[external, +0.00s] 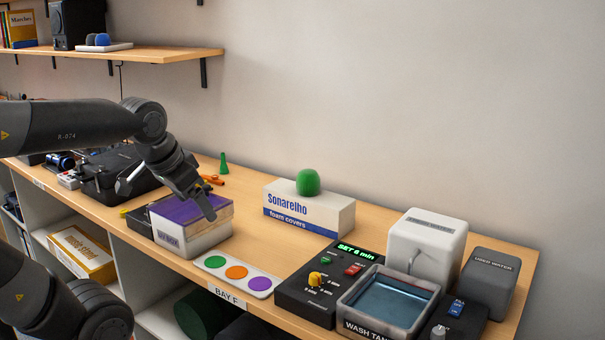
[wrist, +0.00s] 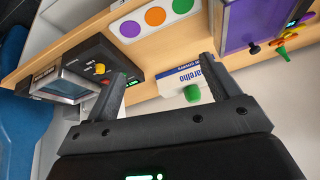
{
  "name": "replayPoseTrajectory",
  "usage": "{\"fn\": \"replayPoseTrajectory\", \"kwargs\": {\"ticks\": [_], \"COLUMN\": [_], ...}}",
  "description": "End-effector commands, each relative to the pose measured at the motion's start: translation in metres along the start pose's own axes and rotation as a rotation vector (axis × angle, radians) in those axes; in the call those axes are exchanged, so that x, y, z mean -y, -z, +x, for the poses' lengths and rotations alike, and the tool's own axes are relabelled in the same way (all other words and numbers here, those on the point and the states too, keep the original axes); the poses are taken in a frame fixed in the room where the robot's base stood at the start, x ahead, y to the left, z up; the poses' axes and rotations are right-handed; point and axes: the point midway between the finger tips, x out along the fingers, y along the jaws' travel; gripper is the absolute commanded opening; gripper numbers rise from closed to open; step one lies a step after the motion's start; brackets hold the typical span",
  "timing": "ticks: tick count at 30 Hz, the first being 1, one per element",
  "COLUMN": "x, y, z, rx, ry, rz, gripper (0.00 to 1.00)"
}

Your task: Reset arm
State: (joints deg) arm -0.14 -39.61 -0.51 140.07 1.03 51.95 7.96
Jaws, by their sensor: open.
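My gripper (external: 204,206) is at the end of my bent arm, pointing down at the box with the purple top (external: 185,213) near the bench's front edge. In the external view its fingers overlap that box; I cannot tell whether they touch it. In the wrist view my gripper (wrist: 161,70) has its two fingers wide apart with nothing held between them. The white and blue Sonarelho box (external: 308,212) shows beyond the fingers there, with a green foam cover (external: 308,182) on top.
A card with green, orange and purple dots (external: 236,273) lies right of the purple-topped box. A control box (external: 316,288), wash tank (external: 388,300) and white water container (external: 425,249) crowd the right end. A black case (external: 115,172) stands left. A shelf (external: 130,54) hangs above.

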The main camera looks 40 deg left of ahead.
Motion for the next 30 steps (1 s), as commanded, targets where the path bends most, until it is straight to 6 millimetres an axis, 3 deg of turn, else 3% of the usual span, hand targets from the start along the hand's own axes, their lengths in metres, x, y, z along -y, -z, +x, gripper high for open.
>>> {"fn": "replayPoseTrajectory", "kwargs": {"ticks": [6,30], "x": [-0.005,-0.004], "y": [-0.022,-0.021], "z": [0.003,0.003], "rx": [-0.011,-0.011], "ry": [-0.017,-0.017], "rz": [-0.154,-0.158], "gripper": [0.81,0.81]}}
